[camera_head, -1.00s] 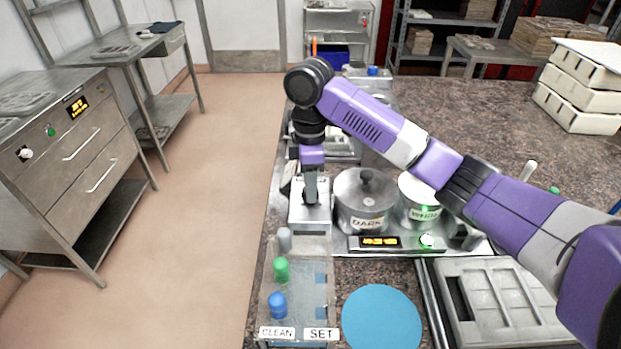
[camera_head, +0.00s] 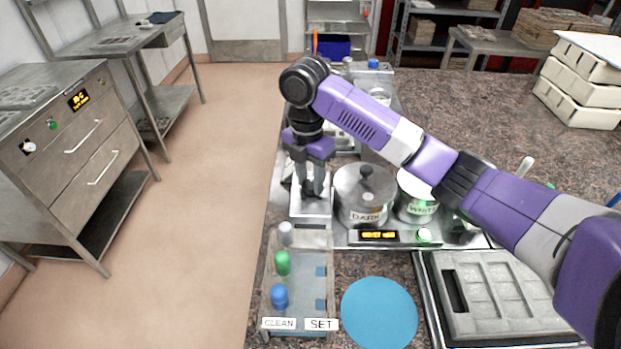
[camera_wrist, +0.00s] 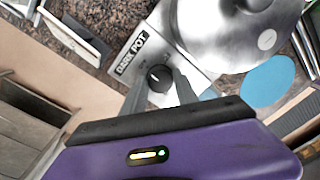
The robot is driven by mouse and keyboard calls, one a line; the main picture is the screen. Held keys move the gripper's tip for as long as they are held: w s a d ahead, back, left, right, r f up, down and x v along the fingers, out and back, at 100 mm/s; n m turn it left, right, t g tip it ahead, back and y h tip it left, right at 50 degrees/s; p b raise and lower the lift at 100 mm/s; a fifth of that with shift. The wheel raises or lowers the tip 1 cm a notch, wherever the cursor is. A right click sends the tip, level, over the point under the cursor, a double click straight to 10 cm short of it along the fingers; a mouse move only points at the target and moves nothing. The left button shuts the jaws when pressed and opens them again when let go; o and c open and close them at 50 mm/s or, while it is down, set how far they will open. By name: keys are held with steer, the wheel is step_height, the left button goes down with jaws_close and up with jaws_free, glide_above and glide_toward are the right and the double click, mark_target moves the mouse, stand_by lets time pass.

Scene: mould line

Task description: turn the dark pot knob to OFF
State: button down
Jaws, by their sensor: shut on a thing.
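The dark pot knob (camera_wrist: 159,77) is a small round black knob with a white pointer line, on a metal plate marked DARK POT (camera_wrist: 133,57) in the wrist view. My gripper (camera_wrist: 160,84) has its two fingers closed around the knob, one on each side. In the head view my gripper (camera_head: 312,190) points down onto the metal control box (camera_head: 311,208), left of the pot labelled DARK (camera_head: 362,198); the knob is hidden there. I cannot read the OFF mark.
A pot labelled WHITE (camera_head: 418,207) stands right of the dark pot.

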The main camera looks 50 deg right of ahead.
mark_target(309, 183)
steer(key=shift+n, duration=0.4)
steer(key=c, duration=0.9)
jaws_free()
steer(key=shift+c, duration=0.2)
steer(key=shift+r, duration=0.1)
steer(key=r, duration=0.7)
steer(key=shift+w+a+r, duration=0.1)
steer(key=shift+w+r, duration=0.1)
steer(key=shift+r, duration=0.1)
